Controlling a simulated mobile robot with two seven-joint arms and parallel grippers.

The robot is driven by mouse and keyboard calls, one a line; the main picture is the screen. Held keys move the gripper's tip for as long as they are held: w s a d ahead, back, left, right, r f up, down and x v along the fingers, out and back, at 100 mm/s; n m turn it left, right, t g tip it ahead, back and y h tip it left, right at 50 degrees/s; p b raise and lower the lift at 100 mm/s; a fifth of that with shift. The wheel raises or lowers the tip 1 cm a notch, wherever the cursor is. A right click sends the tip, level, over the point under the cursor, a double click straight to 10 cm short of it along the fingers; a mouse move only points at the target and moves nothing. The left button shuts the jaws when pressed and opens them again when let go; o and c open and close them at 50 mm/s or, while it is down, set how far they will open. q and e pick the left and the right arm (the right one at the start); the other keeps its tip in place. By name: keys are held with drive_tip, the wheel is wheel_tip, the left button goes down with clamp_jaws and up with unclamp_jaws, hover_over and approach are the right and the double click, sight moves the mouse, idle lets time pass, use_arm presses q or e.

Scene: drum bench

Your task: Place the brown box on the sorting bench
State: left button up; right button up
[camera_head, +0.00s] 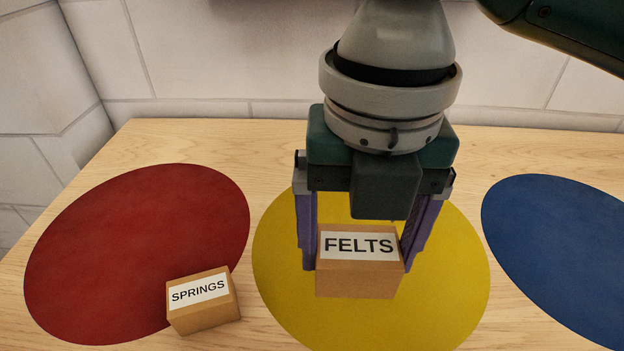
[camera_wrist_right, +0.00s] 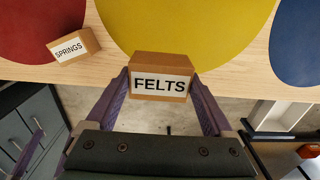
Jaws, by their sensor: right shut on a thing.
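A brown box labelled FELTS (camera_head: 360,278) is between the purple fingers of my right gripper (camera_head: 362,240), which is shut on it. The same FELTS box (camera_wrist_right: 160,66) shows in the right wrist view between the fingertips (camera_wrist_right: 160,85). In the head view it appears over the yellow circle (camera_head: 455,270) on the wooden sorting bench (camera_head: 270,150). I cannot tell whether it touches the bench. A second brown box labelled SPRINGS (camera_head: 205,315) sits at the lower right edge of the red circle (camera_head: 120,240).
A blue circle (camera_head: 570,245) lies on the right of the bench. A white block wall (camera_head: 210,55) stands behind the bench. Grey cabinets (camera_wrist_right: 35,120) show below the bench edge in the wrist view. Bare wood lies between the circles.

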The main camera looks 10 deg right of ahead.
sight(353, 278)
wheel_tip(353, 278, down, 5)
drive_tip(key=shift+r+b, duration=0.1)
drive_tip(key=shift+b, duration=0.2)
drive_tip(key=shift+a+f+b, duration=0.1)
drive_tip(key=shift+f+b, duration=0.3)
drive_tip(key=shift+f, duration=1.85)
